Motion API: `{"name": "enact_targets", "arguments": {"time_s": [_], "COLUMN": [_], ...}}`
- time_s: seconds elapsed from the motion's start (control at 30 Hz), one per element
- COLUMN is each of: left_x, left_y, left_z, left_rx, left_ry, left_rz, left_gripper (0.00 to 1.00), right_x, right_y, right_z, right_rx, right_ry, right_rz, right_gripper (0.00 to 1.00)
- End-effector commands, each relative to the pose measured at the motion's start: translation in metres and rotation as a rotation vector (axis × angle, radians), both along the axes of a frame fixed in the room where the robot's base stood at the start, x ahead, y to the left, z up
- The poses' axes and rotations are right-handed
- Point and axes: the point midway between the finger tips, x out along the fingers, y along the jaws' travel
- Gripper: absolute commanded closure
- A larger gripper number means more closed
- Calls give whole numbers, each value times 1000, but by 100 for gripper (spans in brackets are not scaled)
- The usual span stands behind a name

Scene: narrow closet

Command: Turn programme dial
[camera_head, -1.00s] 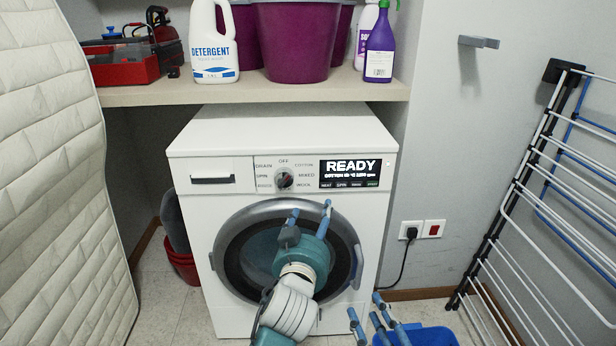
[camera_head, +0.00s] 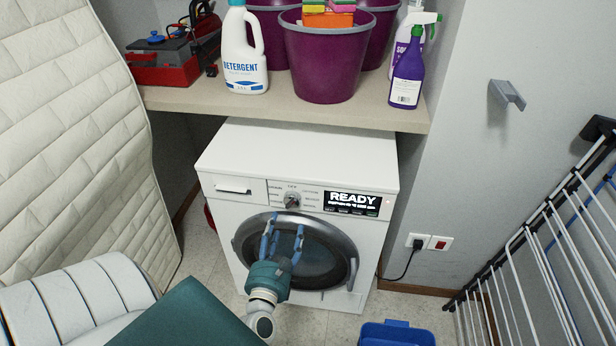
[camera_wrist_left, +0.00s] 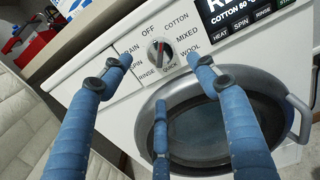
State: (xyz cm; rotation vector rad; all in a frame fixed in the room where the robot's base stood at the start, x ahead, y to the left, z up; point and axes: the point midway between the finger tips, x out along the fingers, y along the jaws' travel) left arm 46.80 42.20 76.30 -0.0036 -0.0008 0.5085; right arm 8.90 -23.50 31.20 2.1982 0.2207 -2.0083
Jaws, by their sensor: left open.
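The white washing machine (camera_head: 300,160) stands under the shelf with its round door shut. Its programme dial (camera_head: 292,201) is a small round knob on the front panel, left of the display (camera_head: 352,203), which reads READY. In the left wrist view the dial (camera_wrist_left: 160,50) has OFF, COTTON, MIXED, WOOL, QUICK, RINSE, SPIN and DRAIN around it; I cannot tell which label it points at. My left gripper (camera_head: 284,230) is open and empty in front of the door, just below the dial. In the wrist view its blue fingers (camera_wrist_left: 160,75) spread around the dial's line of sight, apparently not touching it. My right gripper is out of view.
The shelf (camera_head: 190,100) above holds a detergent bottle (camera_head: 243,55), purple buckets (camera_head: 325,60), a purple spray bottle (camera_head: 406,75) and a red toolbox (camera_head: 165,70). A mattress (camera_head: 75,130) leans at left, a drying rack (camera_head: 545,250) at right. A blue bin (camera_head: 397,335) sits in front.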

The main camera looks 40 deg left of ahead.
Motion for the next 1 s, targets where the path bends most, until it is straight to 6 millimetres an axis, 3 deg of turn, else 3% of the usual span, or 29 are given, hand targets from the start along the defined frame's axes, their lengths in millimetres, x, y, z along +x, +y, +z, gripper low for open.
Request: {"name": "enact_targets", "arguments": {"time_s": [0.3, 0.5, 0.93, 1.0], "left_x": [54, 79, 88, 88], "left_y": [27, 41, 46, 46], "left_z": [0, -1, 0, 0], "left_rx": [4, 4, 4, 4], "left_ry": [-3, 0, 2, 2], "left_rz": [-2, -4, -5, -5], "left_gripper": [40, 40, 40, 52], "right_x": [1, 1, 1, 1], "right_y": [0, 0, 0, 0], "right_z": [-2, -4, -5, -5], "right_rx": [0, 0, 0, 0], "right_ry": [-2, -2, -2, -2], "right_rz": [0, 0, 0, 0], "right_gripper": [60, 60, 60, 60]}}
